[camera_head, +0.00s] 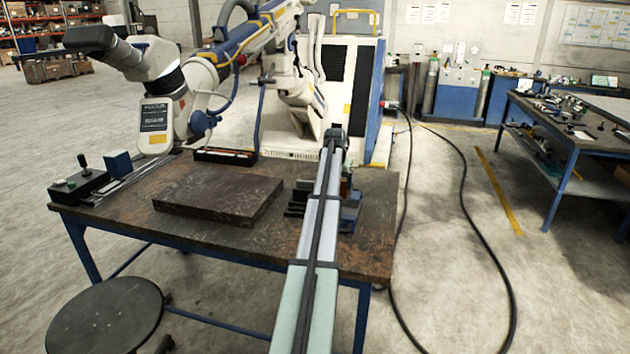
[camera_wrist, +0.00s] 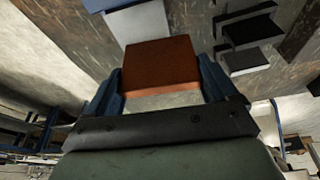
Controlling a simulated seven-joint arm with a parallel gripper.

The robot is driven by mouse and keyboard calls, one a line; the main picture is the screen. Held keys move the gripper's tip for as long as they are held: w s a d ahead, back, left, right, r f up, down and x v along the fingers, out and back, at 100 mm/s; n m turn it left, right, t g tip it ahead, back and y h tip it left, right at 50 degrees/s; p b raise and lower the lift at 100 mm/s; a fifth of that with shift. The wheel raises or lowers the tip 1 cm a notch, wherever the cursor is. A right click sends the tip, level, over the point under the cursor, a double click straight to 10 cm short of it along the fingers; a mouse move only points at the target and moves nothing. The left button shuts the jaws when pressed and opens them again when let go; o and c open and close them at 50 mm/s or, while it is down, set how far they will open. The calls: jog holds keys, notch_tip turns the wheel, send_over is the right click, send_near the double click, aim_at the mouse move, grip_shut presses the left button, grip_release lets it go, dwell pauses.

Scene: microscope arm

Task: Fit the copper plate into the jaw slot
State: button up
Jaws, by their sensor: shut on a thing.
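The copper plate (camera_wrist: 160,62) is an orange-brown block in the wrist view. My gripper (camera_wrist: 161,72) is shut on it, with one blue finger at each side. In the head view my arm reaches over the workbench, and I cannot make out the plate there. Dark stepped jaw pieces (camera_wrist: 250,30) lie beyond the plate at the upper right of the wrist view, apart from it. In the head view these dark jaws (camera_head: 297,199) show left of my arm, with a blue vise-like body (camera_head: 350,212) at its right. My arm hides the middle between them, and I cannot make out the slot.
A thick dark slab (camera_head: 218,193) lies on the workbench (camera_head: 375,235). A microscope-like arm (camera_head: 155,110) and a control box (camera_head: 80,186) stand at the left. A pale block (camera_wrist: 140,24) shows just beyond the plate. A round stool (camera_head: 105,315) stands in front.

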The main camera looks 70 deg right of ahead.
aim_at(345, 189)
jog(key=s+a, duration=0.2)
jog(key=s, duration=0.1)
jog(key=shift+s+a+f, duration=0.15)
jog(key=shift+s+a, duration=0.05)
jog(key=shift+a, duration=0.4)
jog(key=shift+d+n, duration=0.1)
jog(key=shift+n, duration=0.3)
jog(key=shift+w+f, duration=0.1)
jog(key=shift+f, duration=0.15)
jog(key=shift+f, duration=2.7)
jog(key=shift+f, duration=1.35)
jog(key=o, duration=1.4)
